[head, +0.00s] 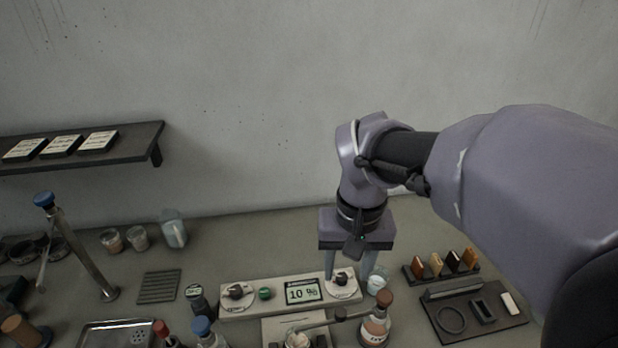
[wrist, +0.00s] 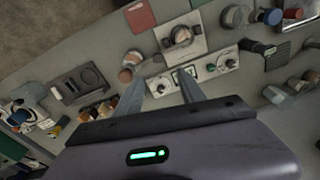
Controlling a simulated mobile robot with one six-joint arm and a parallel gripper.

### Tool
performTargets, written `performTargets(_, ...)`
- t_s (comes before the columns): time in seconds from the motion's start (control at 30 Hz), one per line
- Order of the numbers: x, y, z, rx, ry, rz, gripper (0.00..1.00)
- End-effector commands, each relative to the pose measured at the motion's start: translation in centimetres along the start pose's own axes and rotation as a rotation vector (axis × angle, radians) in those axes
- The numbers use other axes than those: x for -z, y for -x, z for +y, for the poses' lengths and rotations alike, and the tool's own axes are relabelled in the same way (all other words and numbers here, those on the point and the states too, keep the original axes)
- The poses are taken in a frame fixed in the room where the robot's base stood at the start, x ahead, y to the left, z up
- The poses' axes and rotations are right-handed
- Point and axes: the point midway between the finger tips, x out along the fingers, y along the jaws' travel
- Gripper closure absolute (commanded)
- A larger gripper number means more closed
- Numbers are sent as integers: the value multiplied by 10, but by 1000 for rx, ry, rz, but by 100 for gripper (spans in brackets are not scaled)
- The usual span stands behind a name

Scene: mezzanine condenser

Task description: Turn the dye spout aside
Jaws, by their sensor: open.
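The dye spout (head: 316,324) seems to be the thin arm in front of the panel, reaching from a dark knob (head: 340,313) to a small round cup (head: 298,340). In the wrist view I cannot clearly make out the arm beside the square plate (wrist: 198,44). A brown-capped bottle (head: 375,323) stands to the right of the knob. My gripper (head: 348,275) is open and points down above the right dial (head: 342,284) of the panel. In the wrist view its fingers (wrist: 160,82) lie either side of that dial, with nothing held. Whether they touch it cannot be seen.
The pale panel (head: 263,307) has a display reading 10 %, a left dial and a green knob. Bottles crowd its left front; a small jar (head: 377,283) is close right. A dark tray (head: 472,322) and sample rack (head: 440,274) lie further right. The wall is behind.

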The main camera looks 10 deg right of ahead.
Motion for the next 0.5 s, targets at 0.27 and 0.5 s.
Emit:
performTargets(0.27,13,-11,3,-31,26,-56,53)
performTargets(0.5,8,-86,5,-30,26,-56,53)
